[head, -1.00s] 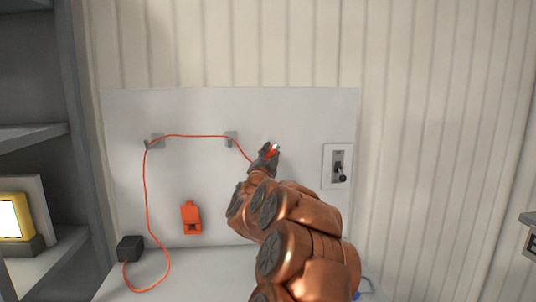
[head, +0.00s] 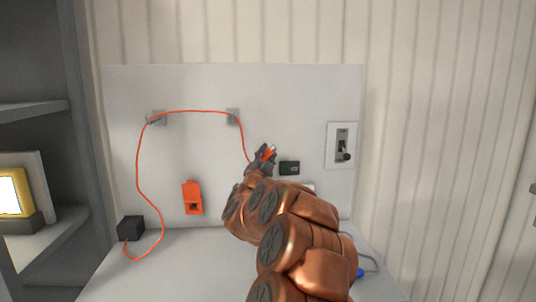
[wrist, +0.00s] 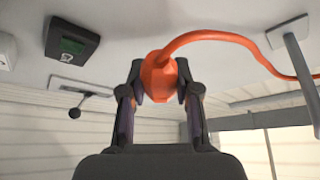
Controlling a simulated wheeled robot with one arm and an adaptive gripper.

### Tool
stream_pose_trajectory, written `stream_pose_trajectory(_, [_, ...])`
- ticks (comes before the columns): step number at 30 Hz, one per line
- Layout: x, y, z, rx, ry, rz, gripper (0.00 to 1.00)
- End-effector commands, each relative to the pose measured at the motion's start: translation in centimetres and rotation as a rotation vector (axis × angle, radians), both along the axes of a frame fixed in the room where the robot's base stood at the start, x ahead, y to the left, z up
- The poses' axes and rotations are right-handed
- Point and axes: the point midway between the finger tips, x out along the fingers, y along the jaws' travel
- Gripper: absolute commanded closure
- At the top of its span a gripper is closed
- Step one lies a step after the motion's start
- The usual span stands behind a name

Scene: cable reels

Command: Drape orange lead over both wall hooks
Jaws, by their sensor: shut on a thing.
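The thin orange lead (head: 194,111) rises from a black box (head: 131,228) on the bench. It runs across the left wall hook (head: 156,118) and the right wall hook (head: 232,117), then down to my gripper (head: 262,157). My gripper is below and right of the right hook, shut on the lead's orange end. In the wrist view that faceted orange end (wrist: 159,77) sits between my fingertips, and the lead curves away right past a grey hook (wrist: 290,50). I cannot tell how firmly the lead rests on either hook.
A dark box with a green face (head: 289,168) is just right of my gripper. A lever switch (head: 341,146) is farther right. An orange holder (head: 192,197) is on the panel below the hooks. Shelves (head: 35,112) stand at the left.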

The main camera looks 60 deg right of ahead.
Motion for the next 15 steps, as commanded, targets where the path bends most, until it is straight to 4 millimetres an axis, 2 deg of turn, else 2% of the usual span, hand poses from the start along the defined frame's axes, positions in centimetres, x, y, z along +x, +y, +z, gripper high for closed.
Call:
stream_pose_trajectory(14, [0.11,0.09,-0.57,-0.001,0.0,-0.001,1.0])
stream_pose_trajectory(15, [0.11,0.08,-0.56,-0.001,0.0,-0.001,0.65])
